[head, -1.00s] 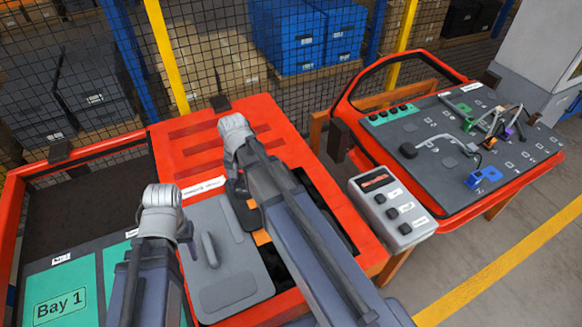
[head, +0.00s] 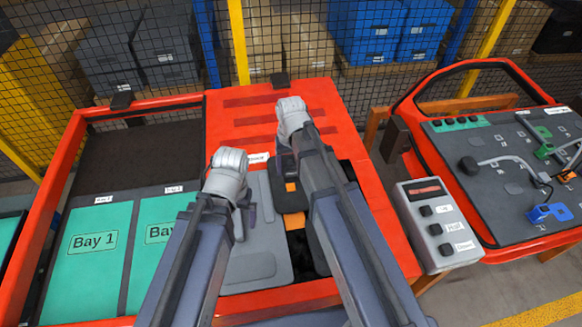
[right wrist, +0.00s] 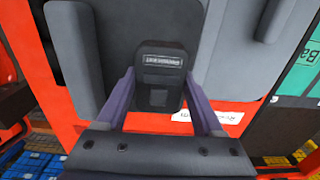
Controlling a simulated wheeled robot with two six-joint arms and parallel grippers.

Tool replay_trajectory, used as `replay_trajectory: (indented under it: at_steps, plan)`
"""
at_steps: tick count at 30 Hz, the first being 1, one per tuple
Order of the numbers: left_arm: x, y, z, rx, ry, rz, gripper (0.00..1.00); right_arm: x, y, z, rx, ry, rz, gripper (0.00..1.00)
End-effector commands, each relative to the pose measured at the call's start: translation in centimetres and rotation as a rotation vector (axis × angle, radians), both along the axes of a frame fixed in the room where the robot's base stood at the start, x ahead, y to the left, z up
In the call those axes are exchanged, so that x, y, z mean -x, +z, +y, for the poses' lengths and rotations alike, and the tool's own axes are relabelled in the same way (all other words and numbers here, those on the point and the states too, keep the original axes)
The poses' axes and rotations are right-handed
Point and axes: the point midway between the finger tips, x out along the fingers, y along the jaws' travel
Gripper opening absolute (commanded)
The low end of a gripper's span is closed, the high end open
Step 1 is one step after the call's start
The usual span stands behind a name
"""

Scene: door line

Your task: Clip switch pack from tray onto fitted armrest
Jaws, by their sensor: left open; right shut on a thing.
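My right gripper (right wrist: 160,95) is shut on a dark block with a small label, which I take to be the switch pack (right wrist: 162,62). In the head view my right gripper (head: 287,165) is over the red tray (head: 235,105), and the arm hides much of it. Below it show a dark piece and a small orange patch. My left gripper (head: 252,215) is open over the grey panel (head: 258,262) in the tray and hides part of it. I cannot tell which grey part is the fitted armrest.
A grey button box (head: 437,222) stands right of the tray. A red-rimmed door panel (head: 510,170) with cables and coloured connectors is at the far right. Mesh fencing (head: 300,45) closes the back.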

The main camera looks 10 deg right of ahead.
Motion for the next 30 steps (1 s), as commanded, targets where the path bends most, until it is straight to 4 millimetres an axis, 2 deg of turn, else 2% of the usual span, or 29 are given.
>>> replay_trajectory:
  at_steps: [18,30]
  plan:
    - [0.0,-5.6,0.0,0.000,0.000,0.000,1.00,0.0,-5.6,0.0,0.000,-0.003,0.000,0.12]
    - [0.0,-5.6,0.0,0.000,0.000,0.000,1.00,0.0,-5.7,0.0,0.000,-0.003,0.000,0.12]
